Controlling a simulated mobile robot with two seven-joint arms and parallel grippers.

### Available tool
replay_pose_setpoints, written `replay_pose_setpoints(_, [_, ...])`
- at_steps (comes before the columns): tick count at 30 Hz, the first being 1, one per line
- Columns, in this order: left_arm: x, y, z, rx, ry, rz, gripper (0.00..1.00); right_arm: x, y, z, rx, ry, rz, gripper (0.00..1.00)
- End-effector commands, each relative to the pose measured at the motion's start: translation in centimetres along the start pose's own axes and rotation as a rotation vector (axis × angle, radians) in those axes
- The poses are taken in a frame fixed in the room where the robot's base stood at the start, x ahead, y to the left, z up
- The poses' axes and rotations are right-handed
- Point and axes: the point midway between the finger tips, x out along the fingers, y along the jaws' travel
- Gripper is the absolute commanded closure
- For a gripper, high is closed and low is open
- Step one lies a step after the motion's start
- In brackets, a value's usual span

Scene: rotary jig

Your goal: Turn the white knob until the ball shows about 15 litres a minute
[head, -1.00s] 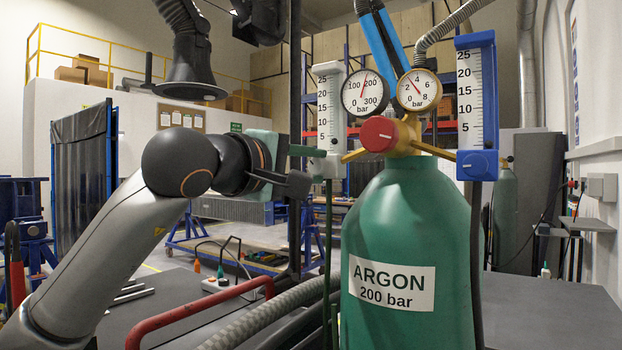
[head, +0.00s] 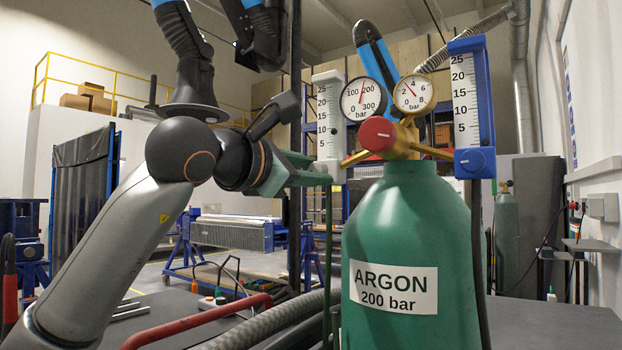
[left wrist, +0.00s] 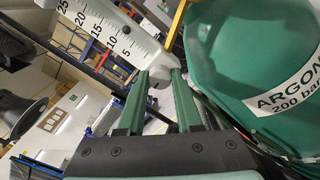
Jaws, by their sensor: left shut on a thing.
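The white flowmeter (head: 328,108) stands upright on the left of the argon regulator, its scale marked 5 to 25. It also shows in the left wrist view (left wrist: 108,28). My left gripper (left wrist: 158,78) is shut on the white knob. In the head view the left gripper (head: 322,172) reaches in from the left, its green fingers at the flowmeter's foot. My right gripper is not in view.
The green argon cylinder (head: 408,235) stands right beside the fingers, with a red valve handwheel (head: 377,134) and two round gauges above. A blue flowmeter (head: 468,100) with a blue knob is on the right. A red bar (head: 195,322) and a ribbed hose (head: 262,322) lie below my arm.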

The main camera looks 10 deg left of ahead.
Motion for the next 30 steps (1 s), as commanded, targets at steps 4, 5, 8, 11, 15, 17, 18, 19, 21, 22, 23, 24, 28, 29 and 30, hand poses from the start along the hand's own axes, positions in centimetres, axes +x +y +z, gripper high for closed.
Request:
replay_pose_setpoints(4, [0.0,-0.1,-0.1,-0.141,0.000,0.001,1.00,0.2,0.1,1.0,0.001,-0.008,0.002,0.14])
replay_pose_setpoints(5, [0.0,-0.1,-0.1,-0.170,0.000,0.001,1.00,0.2,0.1,1.1,0.001,-0.009,0.002,0.14])
replay_pose_setpoints(8, [0.0,-0.1,-0.1,-0.266,0.000,0.000,1.00,0.4,0.2,1.5,0.001,-0.012,0.003,0.14])
replay_pose_setpoints(11, [0.0,-0.2,-0.1,-0.360,0.001,0.000,1.00,0.6,0.3,1.7,-0.001,-0.011,0.005,0.14])
replay_pose_setpoints(15, [0.0,-0.2,-0.2,-0.492,0.001,0.000,1.00,0.9,0.5,1.9,-0.002,-0.009,0.007,0.14])
replay_pose_setpoints(17, [0.0,-0.2,-0.1,-0.549,0.001,0.000,1.00,1.0,0.6,2.0,-0.003,-0.007,0.008,0.14])
replay_pose_setpoints(18, [0.0,-0.2,-0.1,-0.587,0.002,0.000,1.00,1.1,0.6,2.0,-0.003,-0.006,0.008,0.14])
replay_pose_setpoints(19, [0.0,-0.2,-0.1,-0.616,0.002,0.000,1.00,1.1,0.6,2.1,-0.003,-0.005,0.009,0.14])
replay_pose_setpoints(21, [0.0,-0.2,-0.1,-0.683,0.002,-0.001,1.00,1.2,0.7,2.1,-0.004,-0.002,0.010,0.14])
replay_pose_setpoints(22, [0.0,-0.2,-0.1,-0.712,0.002,-0.001,1.00,1.2,0.7,2.1,-0.004,-0.001,0.010,0.14])
replay_pose_setpoints(23, [0.0,-0.2,-0.1,-0.740,0.002,-0.001,1.00,1.2,0.7,2.1,-0.004,0.000,0.010,0.14])
replay_pose_setpoints(24, [0.0,-0.2,-0.2,-0.778,0.002,-0.001,1.00,1.3,0.8,2.2,-0.004,0.001,0.011,0.14])
replay_pose_setpoints(28, [0.0,-0.2,-0.1,-0.900,0.002,0.000,1.00,1.5,0.9,2.6,-0.003,-0.002,0.013,0.14])
replay_pose_setpoints(29, [0.0,-0.2,-0.1,-0.929,0.002,-0.001,1.00,1.5,0.9,2.7,-0.003,-0.003,0.014,0.14])
replay_pose_setpoints(30, [0.0,-0.2,-0.1,-0.966,0.002,-0.001,1.00,1.6,1.0,2.9,-0.003,-0.005,0.014,0.14])
